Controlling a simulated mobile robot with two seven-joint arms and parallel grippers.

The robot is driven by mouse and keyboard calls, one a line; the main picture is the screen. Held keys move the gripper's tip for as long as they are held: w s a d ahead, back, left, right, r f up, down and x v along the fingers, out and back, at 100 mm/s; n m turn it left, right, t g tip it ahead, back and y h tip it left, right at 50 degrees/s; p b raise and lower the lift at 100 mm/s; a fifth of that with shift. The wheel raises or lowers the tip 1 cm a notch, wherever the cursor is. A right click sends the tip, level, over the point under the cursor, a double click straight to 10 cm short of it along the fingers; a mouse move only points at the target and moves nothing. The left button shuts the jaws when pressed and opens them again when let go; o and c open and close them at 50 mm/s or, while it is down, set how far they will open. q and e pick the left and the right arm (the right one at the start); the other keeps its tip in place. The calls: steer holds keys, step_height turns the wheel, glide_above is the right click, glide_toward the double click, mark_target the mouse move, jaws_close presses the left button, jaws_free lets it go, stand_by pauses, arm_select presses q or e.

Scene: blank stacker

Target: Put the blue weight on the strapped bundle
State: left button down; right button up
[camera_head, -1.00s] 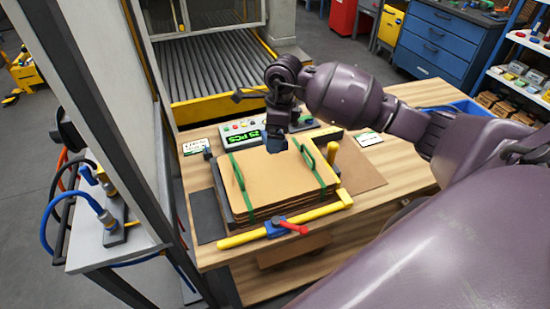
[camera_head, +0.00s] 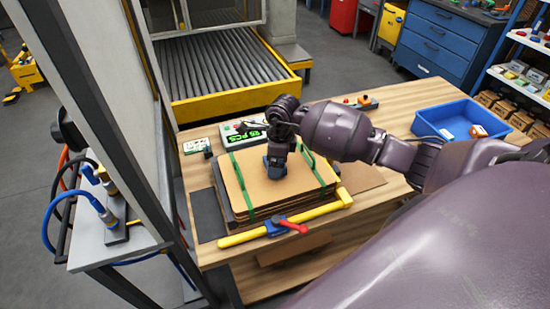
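The strapped bundle (camera_head: 268,193) is a stack of flat brown cardboard sheets with two green straps, lying on the wooden table. The blue weight (camera_head: 275,168) is a small dark blue block at the bundle's top face, between the two straps. My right gripper (camera_head: 278,153) points down from above and is shut on the weight's upper part. The weight's underside is at or very close to the cardboard; I cannot tell whether it touches. My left gripper is not in view.
A yellow bar (camera_head: 285,223) with a red-handled blue clamp runs along the bundle's front. A counter with a green display (camera_head: 248,136) stands behind it. A blue bin (camera_head: 462,118) is at the table's right. A metal frame (camera_head: 120,130) rises at the left.

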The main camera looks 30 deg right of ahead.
stand_by(0.3)
steer(key=o, duration=1.2)
steer(key=shift+r, duration=0.25)
steer(key=r, duration=0.7)
steer(key=d+r+b, duration=0.1)
steer(key=r, duration=0.3)
steer(key=shift+s+r, duration=0.3)
steer(key=shift+s, duration=0.1)
steer(key=shift+d, duration=0.1)
